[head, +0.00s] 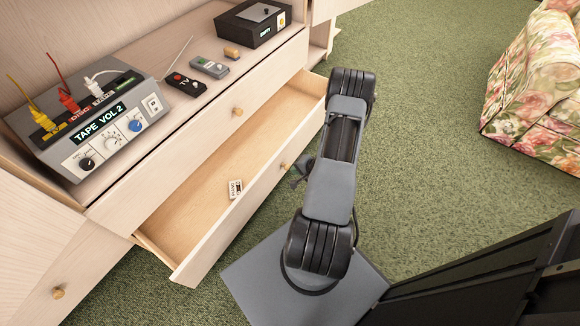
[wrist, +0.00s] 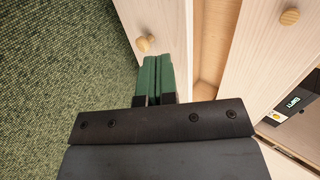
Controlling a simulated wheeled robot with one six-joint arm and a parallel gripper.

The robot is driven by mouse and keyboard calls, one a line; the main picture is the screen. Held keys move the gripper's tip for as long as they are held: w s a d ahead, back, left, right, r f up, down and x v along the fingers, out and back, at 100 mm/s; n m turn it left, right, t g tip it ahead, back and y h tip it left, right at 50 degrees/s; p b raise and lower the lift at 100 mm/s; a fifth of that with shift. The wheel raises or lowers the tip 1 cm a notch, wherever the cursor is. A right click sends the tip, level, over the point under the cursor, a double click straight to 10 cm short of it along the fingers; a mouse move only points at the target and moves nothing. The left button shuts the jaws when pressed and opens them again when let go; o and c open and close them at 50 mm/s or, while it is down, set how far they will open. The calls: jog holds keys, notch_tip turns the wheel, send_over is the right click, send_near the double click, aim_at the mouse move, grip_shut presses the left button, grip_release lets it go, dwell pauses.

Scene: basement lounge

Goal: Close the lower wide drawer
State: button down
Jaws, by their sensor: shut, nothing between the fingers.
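The lower wide drawer (head: 222,237) is pulled open below the closed upper drawer in the head view. Its pale wooden front also fills the upper middle of the wrist view (wrist: 165,18). Its round knob (head: 283,167) shows beside my gripper, and in the wrist view the knob (wrist: 143,44) is just left of the fingertips. My gripper (wrist: 158,62) is shut and empty, its green fingers together at the drawer front. I cannot tell whether they touch it. In the head view my gripper (head: 301,171) is partly hidden by my arm.
A small white printed item (head: 235,189) lies inside the open drawer. The upper drawer (head: 190,160) is shut. A tape unit (head: 100,125), remotes (head: 209,67) and a black box (head: 252,24) stand on top. A floral sofa (head: 540,80) is at right; green carpet between is clear.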

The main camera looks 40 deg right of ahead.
aim_at(271, 166)
jog(key=shift+w+a+r+b+x, duration=0.1)
jog(key=shift+w+r+b+x, duration=0.5)
jog(key=shift+x, duration=1.3)
jog(key=shift+a+r+b+x, duration=0.1)
jog(key=shift+b+x, duration=0.85)
jog(key=shift+x, duration=0.95)
jog(key=shift+w+a+r+b+x, duration=0.1)
jog(key=shift+w+r+b+x, duration=0.2)
jog(key=shift+b+x, duration=1.05)
jog(key=shift+w+f+p, duration=0.35)
jog(key=shift+w+p, duration=0.05)
jog(key=shift+p, duration=0.15)
